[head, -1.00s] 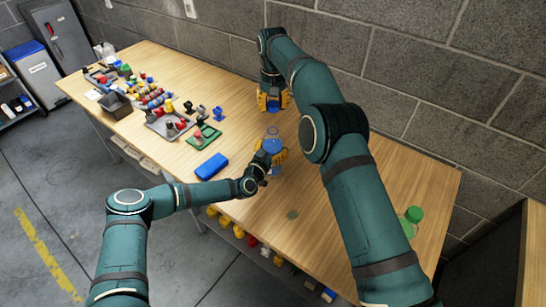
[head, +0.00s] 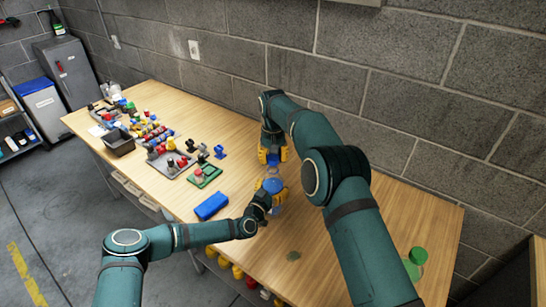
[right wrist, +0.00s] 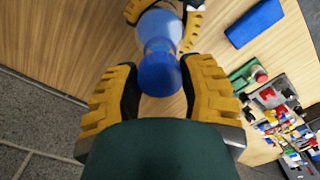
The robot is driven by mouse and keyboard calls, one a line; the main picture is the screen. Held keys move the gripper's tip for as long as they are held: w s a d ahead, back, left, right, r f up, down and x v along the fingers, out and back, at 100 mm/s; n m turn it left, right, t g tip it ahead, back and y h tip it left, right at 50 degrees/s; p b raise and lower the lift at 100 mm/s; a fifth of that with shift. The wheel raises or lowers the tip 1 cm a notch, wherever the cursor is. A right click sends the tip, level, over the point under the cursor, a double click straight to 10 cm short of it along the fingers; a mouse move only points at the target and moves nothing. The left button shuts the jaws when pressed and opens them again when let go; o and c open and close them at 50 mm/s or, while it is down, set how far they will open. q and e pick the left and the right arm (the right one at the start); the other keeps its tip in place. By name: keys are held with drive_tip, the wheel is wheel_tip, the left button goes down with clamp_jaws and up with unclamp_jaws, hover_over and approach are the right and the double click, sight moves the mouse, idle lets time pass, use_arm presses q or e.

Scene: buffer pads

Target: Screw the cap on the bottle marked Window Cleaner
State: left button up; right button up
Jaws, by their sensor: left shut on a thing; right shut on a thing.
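My left gripper (head: 268,196) is shut around a clear bottle with blue contents (head: 273,186) and holds it near the middle of the table. My right gripper (head: 272,155) is shut on a blue cap (head: 272,160), just behind and above the bottle in the head view. In the right wrist view the blue cap (right wrist: 159,76) is between the yellow fingers, lined up over the bottle (right wrist: 160,28). I cannot tell whether cap and bottle touch. No label can be read on the bottle.
A blue block (head: 211,206) lies left of the bottle on the wooden table (head: 345,265). A block wall runs behind.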

drive_tip(key=shift+f, duration=0.9)
drive_tip(key=shift+f, duration=0.55)
